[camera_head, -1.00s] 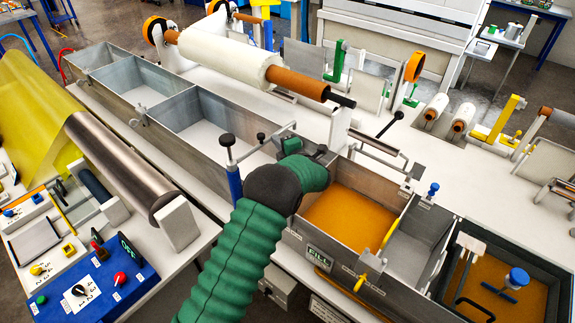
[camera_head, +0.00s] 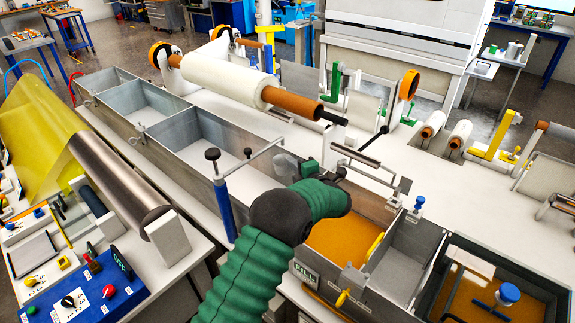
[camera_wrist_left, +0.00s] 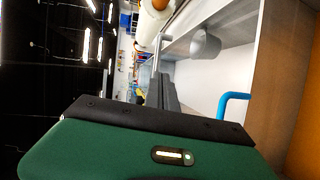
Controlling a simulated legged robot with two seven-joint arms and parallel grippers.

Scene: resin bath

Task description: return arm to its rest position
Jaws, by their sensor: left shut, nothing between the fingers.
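My left arm, a ribbed green sleeve with a black joint, comes up from the bottom of the head view and bends right over the near wall of the resin bath (camera_head: 392,285). My left gripper shows in the left wrist view (camera_wrist_left: 165,92), with grey fingers beyond its green body. The fingers are shut and empty. In the head view the arm's bend largely hides the gripper. Amber resin (camera_head: 345,240) lies in a bath compartment just right of the arm. My right gripper is not in view.
A white roll (camera_head: 225,82) on an orange core spans the bench behind. A blue post with a crank-shaped bar (camera_head: 222,190) stands left of my arm. A blue control box (camera_head: 85,298) is at lower left.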

